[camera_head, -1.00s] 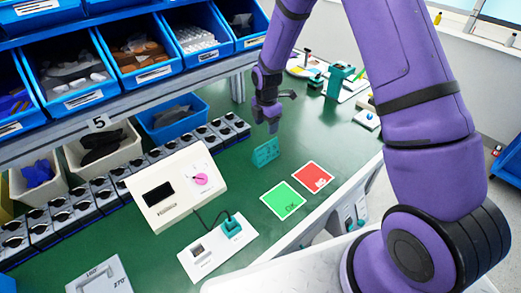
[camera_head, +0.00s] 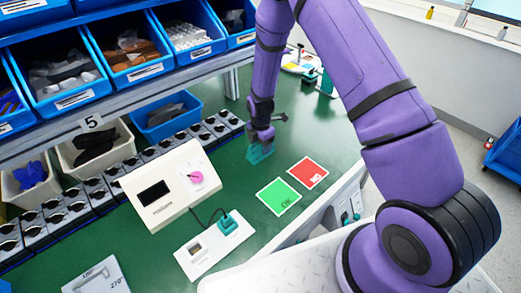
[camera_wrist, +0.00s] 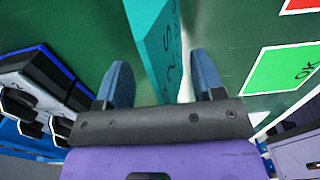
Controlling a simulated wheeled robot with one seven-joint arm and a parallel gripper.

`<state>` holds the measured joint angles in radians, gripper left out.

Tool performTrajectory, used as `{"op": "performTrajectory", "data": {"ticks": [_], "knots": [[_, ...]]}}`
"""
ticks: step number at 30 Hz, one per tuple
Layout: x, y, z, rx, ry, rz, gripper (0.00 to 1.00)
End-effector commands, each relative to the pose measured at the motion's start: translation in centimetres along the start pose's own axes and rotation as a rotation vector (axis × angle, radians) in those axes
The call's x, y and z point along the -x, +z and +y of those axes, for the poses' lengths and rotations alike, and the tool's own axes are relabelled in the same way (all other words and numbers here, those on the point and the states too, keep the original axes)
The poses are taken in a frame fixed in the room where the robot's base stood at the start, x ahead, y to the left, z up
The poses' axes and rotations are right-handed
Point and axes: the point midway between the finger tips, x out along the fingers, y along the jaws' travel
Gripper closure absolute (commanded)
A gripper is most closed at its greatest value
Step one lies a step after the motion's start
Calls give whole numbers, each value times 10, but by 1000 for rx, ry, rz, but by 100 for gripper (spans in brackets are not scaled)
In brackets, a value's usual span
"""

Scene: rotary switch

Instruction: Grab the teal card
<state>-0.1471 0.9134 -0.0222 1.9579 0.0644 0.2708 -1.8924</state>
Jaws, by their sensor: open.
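The teal card (camera_head: 260,153) stands upright on the green bench, partly hidden behind my gripper in the head view. In the wrist view the teal card (camera_wrist: 158,45) has dark writing on its face, and its near end lies between my two fingers. My gripper (camera_wrist: 160,80) is open, with a finger on each side of the card and a visible gap on both sides. In the head view my gripper (camera_head: 263,138) is low over the card.
A green OK card (camera_head: 279,196) and a red NG card (camera_head: 308,172) lie flat to the right. A white box with a pink knob (camera_head: 172,187) stands to the left. A row of black holders (camera_head: 150,155) and blue bins (camera_head: 125,53) line the back.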

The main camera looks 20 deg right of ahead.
Motion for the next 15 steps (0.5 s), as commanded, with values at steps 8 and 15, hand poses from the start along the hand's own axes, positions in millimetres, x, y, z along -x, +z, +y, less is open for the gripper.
{"op": "performTrajectory", "data": {"ticks": [8, 15], "knots": [[-2, 0, 0, 0, 1, 0, 38], [-2, 0, 0, 0, 1, 0, 90]]}}
